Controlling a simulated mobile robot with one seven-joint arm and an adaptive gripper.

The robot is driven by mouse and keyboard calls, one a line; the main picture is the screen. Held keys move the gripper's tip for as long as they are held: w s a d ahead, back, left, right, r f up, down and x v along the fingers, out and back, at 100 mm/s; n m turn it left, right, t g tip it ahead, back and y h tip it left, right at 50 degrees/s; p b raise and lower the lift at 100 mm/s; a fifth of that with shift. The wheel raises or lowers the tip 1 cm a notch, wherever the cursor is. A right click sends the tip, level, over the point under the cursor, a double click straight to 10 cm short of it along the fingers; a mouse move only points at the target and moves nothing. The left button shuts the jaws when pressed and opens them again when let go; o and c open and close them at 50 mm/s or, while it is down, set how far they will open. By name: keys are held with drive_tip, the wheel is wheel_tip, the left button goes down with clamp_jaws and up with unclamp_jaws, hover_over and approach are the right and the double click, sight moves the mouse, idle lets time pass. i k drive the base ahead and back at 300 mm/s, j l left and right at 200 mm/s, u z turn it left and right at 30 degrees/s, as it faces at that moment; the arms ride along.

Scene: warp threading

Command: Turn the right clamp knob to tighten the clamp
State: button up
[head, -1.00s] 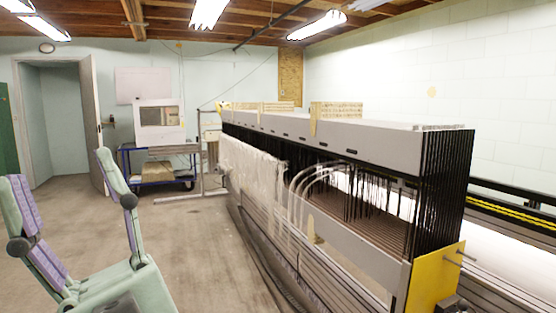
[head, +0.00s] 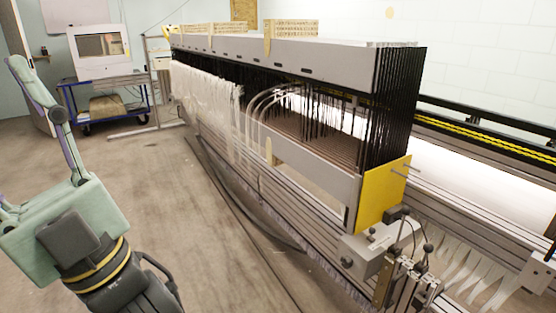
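A grey clamp-like block (head: 372,246) sits at the near end of the long loom frame, in the lower right of the head view. A small dark round knob (head: 347,262) is on its left end. A black ball-topped lever (head: 428,248) stands to its right, among upright metal parts. I cannot tell which of these is the right clamp knob, or how tight the clamp is. Parts of my arm show at the lower left, well apart from the block.
The loom's grey top beam (head: 290,50) and dark heddle rows (head: 395,110) rise behind a yellow end plate (head: 383,195). White threads (head: 205,95) hang on its left side. A blue cart (head: 105,98) stands at the back left. The floor (head: 165,180) left of the loom is clear.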

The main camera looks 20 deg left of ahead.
sight(346, 262)
drive_tip(key=i+j+u, duration=0.1)
drive_tip(key=i+u, duration=0.15)
drive_tip(key=i, duration=0.2)
drive_tip(key=i+u, duration=0.3)
drive_tip(key=i, duration=0.15)
